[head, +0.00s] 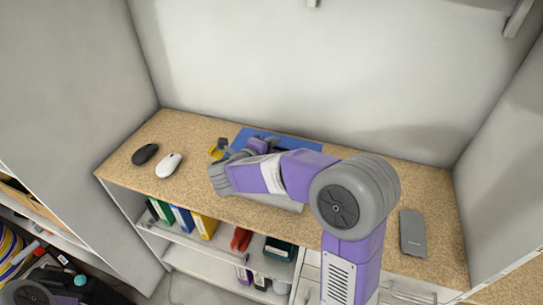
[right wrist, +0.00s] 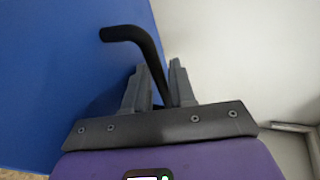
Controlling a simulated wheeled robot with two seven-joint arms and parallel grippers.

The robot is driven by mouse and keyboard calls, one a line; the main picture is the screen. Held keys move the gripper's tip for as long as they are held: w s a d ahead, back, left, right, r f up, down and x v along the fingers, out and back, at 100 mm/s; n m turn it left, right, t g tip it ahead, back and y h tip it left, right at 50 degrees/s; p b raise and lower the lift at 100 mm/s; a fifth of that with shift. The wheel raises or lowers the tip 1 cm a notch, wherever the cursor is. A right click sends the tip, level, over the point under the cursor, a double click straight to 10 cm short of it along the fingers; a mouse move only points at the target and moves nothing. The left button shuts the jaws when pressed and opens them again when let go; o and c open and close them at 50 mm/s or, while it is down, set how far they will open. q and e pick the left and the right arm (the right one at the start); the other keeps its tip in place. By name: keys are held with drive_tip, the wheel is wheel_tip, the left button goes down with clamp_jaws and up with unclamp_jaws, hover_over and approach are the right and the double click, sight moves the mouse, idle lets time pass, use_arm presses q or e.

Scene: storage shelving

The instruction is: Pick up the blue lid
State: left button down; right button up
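The blue lid (head: 308,144) lies flat at the back of the wood-grained counter, partly hidden by my right arm. In the right wrist view the blue lid (right wrist: 60,80) fills the left side. A black bent handle (right wrist: 130,33) stands out beside the blue surface. My right gripper (right wrist: 158,66) has its two grey fingers close together, one on each side of this handle, and looks shut on it. In the head view my right gripper (head: 270,142) is over the lid, with its fingertips hard to make out. My left gripper is not clearly in view.
A black mouse (head: 145,154) and a white mouse (head: 168,165) lie on the counter (head: 190,125) at left. A grey flat device (head: 413,233) lies at right. A yellow item (head: 216,152) is beside my right wrist. Binders (head: 203,224) stand on the shelf below. Walls close the back and sides.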

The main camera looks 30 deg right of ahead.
clamp_jaws()
